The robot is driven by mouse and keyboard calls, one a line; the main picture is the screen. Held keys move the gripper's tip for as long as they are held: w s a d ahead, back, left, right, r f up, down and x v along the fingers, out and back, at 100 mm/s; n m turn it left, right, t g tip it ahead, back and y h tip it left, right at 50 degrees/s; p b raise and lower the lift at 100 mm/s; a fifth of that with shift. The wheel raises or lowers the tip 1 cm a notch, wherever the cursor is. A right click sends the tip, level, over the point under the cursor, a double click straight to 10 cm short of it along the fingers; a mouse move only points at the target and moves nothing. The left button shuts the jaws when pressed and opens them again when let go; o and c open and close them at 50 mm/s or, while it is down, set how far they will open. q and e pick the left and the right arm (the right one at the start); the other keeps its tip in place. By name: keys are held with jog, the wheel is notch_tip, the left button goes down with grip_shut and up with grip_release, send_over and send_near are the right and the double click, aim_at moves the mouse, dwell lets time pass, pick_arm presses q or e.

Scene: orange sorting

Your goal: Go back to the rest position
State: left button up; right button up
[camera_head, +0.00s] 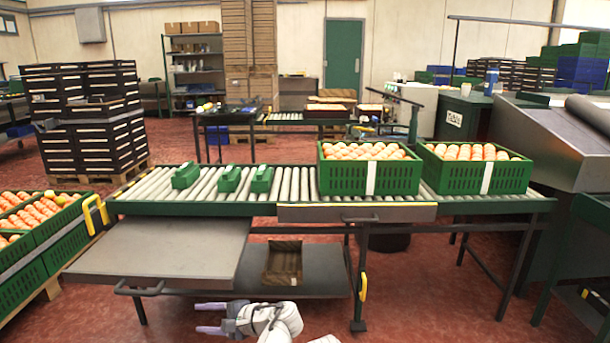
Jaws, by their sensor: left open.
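My left gripper (200,318) is at the bottom of the head view, left of centre, with its white wrist coming in from the bottom edge. Its two pale fingers point left and stand apart, with nothing between them. It appears in front of the lower shelf (325,264) of the conveyor stand and touches nothing that I can see. A small white piece shows at the bottom edge to its right; my right gripper is not in view.
Two green crates of oranges (408,178) (512,177) stand on the roller conveyor (300,182), with small green blocks (229,180) to their left. A grey tabletop (160,248) juts out in front. More orange crates (66,246) stand at left. Red floor (430,270) is open at right.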

pick_arm(q)
jog(key=s+d+f+n+g+h+p, duration=0.2)
jog(key=s+d+f+n+h+p, duration=0.15)
jog(key=s+d+h, duration=0.4)
jog(key=s+d+f+n+g+h+p, duration=0.25)
jog(key=s+d+h+p, duration=0.25)
jog(key=s+d, duration=0.4)
notch_tip(320, 180, up, 37)
jog(key=w+d+p, duration=0.1)
jog(key=p, duration=3.6)
jog(key=shift+d, duration=0.2)
